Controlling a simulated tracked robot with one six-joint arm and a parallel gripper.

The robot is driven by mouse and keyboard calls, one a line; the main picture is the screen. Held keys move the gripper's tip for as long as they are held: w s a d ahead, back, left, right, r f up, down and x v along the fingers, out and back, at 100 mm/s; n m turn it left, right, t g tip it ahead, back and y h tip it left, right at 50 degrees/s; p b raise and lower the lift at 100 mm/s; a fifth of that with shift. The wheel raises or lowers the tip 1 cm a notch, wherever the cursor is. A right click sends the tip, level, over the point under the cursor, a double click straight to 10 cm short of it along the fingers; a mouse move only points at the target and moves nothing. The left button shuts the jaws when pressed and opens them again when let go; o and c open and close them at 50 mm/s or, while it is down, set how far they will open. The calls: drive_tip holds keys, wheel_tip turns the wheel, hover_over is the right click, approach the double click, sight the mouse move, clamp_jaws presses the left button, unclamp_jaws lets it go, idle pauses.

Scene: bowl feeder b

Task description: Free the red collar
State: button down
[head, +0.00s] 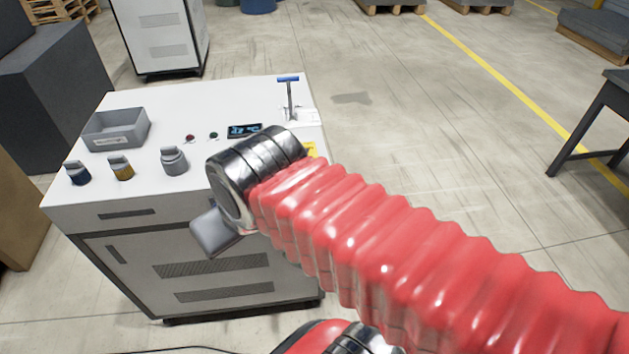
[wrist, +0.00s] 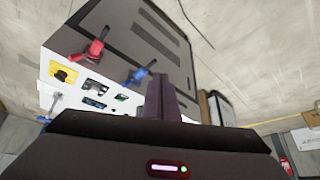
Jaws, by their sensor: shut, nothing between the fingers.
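In the wrist view a red fitting with a lever-like part (wrist: 95,50) stands out from the grey face of the white cabinet (wrist: 55,40). I cannot tell whether it is the red collar. A similar blue fitting (wrist: 140,74) is to its right. My gripper (wrist: 165,90) is shut and empty; its dark fingers stand in the lower middle of the wrist view, apart from both fittings in the picture. In the head view my red arm covers the cabinet's right front, and neither fitting shows there.
On the cabinet top (head: 225,98) are a grey tray (head: 115,130), several knob-like parts including a yellow-brown one (head: 121,167), a small display (head: 244,131) and a blue-handled lever (head: 289,95). Open floor (head: 400,110) lies to the right, with a dark table (head: 600,115) beyond.

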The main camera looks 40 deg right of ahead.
drive_tip(key=w+d+f+m+g+y, duration=0.2)
drive_tip(key=w+d+m, duration=0.2)
drive_tip(key=d+m, duration=0.4)
drive_tip(key=w+d+f+m+g+y, duration=0.2)
drive_tip(key=w+d+m, duration=0.2)
drive_tip(key=d+m, duration=0.5)
drive_tip(key=s+d+f+m+t+y, duration=0.1)
drive_tip(key=d+f+m, duration=0.2)
drive_tip(key=d, duration=0.7)
drive_tip(key=s+d+f+m+t+y, duration=0.2)
drive_tip(key=d+m, duration=0.3)
drive_tip(key=d, duration=0.5)
drive_tip(key=shift+s+d+f, duration=0.15)
drive_tip(key=shift+s+f, duration=0.05)
drive_tip(key=shift+f, duration=0.4)
drive_tip(key=shift+f, duration=0.1)
drive_tip(key=w+a+f, duration=0.5)
drive_tip(key=w+a, duration=0.1)
drive_tip(key=a, duration=0.2)
drive_tip(key=shift+a, duration=0.35)
